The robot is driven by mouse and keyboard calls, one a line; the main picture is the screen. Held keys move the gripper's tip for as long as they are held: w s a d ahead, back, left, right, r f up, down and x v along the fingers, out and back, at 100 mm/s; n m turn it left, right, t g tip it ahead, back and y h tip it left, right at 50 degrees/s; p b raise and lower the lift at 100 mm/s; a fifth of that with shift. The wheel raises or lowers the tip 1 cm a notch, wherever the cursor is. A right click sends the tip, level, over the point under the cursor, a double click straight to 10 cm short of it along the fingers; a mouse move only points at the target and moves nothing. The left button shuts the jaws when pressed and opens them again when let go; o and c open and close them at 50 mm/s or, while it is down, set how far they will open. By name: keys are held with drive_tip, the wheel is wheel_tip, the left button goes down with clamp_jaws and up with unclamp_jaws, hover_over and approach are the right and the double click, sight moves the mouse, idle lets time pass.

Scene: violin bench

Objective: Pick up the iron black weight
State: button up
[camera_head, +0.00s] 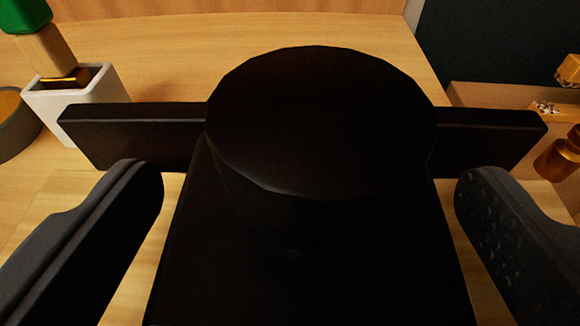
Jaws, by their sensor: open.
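The iron black weight (315,265) fills the middle of the view. It is very dark, with a broad round top and a blocky body that widens toward the lower edge of the picture. My gripper (310,182) is open, with one dark finger on each side of the weight. A gap with light wood shows between each finger and the weight's body. A long black bar (135,135) runs crosswise behind the round top and shows on both sides; I cannot tell whether it is joined to the weight. The weight's underside is hidden.
A pale wooden bench (180,50) lies beneath. At the left are a white square holder (100,100) with a green-topped thing (25,15) in it and a grey round dish (18,135). At the right are a wooden tray (480,95) and a copper-coloured piece (560,155).

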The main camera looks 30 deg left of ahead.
drive_tip(key=shift+x, duration=1.3)
drive_tip(key=c, duration=1.8)
drive_tip(key=shift+c, duration=0.6)
drive_tip(key=shift+r, duration=0.1)
